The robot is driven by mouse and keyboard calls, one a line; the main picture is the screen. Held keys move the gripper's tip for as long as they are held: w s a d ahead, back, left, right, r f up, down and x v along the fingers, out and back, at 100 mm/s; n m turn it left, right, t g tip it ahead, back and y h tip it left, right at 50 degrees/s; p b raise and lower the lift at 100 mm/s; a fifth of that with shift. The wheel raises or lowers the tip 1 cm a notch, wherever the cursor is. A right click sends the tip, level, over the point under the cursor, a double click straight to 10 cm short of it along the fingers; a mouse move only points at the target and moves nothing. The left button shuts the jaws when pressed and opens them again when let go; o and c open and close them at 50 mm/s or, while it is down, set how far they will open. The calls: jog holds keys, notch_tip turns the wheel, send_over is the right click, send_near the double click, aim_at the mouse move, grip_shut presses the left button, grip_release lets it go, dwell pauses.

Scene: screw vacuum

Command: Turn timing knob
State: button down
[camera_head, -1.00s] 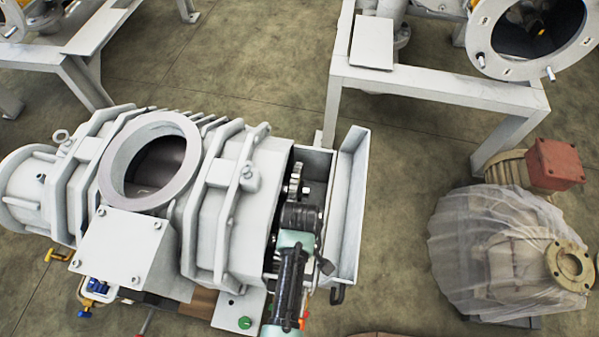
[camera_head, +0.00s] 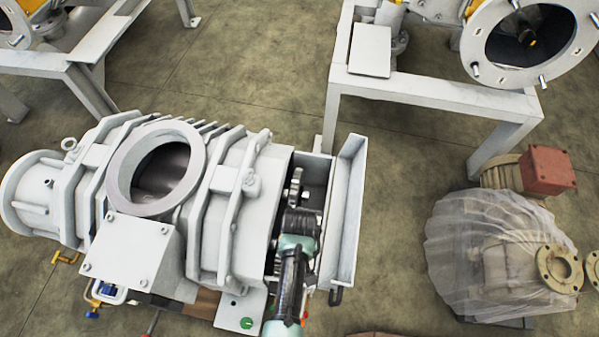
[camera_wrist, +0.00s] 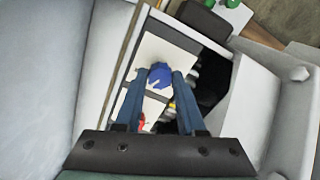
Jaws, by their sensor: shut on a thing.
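A blue knob (camera_wrist: 160,75) shows in the wrist view, on a pale panel inside the machine's open end. The two fingers of my gripper (camera_wrist: 161,84) reach down to it from either side and are shut on it. In the head view my gripper (camera_head: 301,222) is inside the open end housing of the grey screw vacuum pump (camera_head: 225,215). There its fingertips and the knob are hidden by my arm and the housing.
An upright cover plate (camera_head: 346,205) stands close to the right of my gripper. In the wrist view, a red part (camera_wrist: 142,121) and green parts (camera_wrist: 232,3) lie nearby. A plastic-wrapped machine (camera_head: 495,250) stands at the right, with open floor between.

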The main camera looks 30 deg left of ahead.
jog(key=shift+m, duration=0.6)
jog(key=c, duration=0.5)
grip_release()
notch_tip(320, 180, up, 13)
jog(key=p, duration=0.6)
